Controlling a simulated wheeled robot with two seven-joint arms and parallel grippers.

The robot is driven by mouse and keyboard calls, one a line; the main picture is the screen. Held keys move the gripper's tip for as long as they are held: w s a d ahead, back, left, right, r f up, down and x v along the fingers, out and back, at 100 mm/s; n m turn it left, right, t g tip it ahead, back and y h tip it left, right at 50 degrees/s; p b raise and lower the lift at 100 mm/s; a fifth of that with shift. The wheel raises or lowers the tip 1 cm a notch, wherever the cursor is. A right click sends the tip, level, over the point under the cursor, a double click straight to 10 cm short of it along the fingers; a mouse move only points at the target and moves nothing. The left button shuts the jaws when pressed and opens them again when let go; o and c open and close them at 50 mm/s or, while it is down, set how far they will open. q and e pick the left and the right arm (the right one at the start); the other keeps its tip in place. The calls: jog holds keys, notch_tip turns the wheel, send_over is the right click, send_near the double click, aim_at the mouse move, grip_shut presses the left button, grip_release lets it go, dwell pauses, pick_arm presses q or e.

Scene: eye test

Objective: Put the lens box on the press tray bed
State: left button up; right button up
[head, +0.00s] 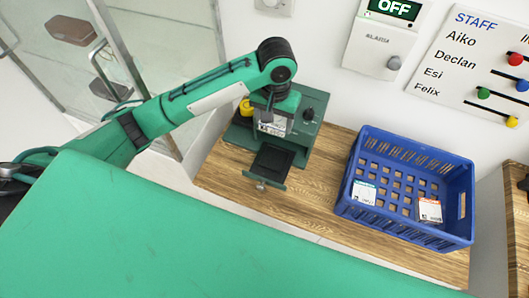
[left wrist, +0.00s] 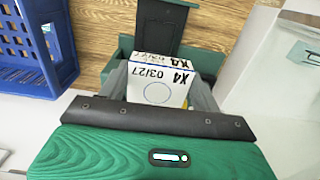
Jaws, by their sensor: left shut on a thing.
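My left gripper (head: 269,112) is shut on the lens box (head: 273,127), a small white carton with dark print. The box also shows in the left wrist view (left wrist: 157,92), between the two grey fingers, marked "X4 03/27". The green press (head: 310,112) stands on the wooden table against the wall. Its black tray bed (head: 272,160) sticks out at the front and looks empty. In the head view the box is in front of the press body, just behind the tray bed; its exact height is unclear. The tray also shows in the left wrist view (left wrist: 160,25). My right gripper is out of view.
A blue crate (head: 405,157) stands right of the press, holding a white-and-teal box (head: 364,192) and a white-and-red box (head: 429,210). A yellow thing (head: 246,107) shows at the press's left side. Bare wood (head: 322,165) lies between press and crate.

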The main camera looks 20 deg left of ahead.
aim_at(272, 163)
pick_arm(q)
notch_tip(272, 163, down, 19)
jog(key=p, duration=0.2)
jog(key=shift+d+r+p, duration=0.1)
jog(key=shift+r+p, duration=0.05)
jog(key=shift+p, duration=0.2)
jog(key=shift+s, duration=0.1)
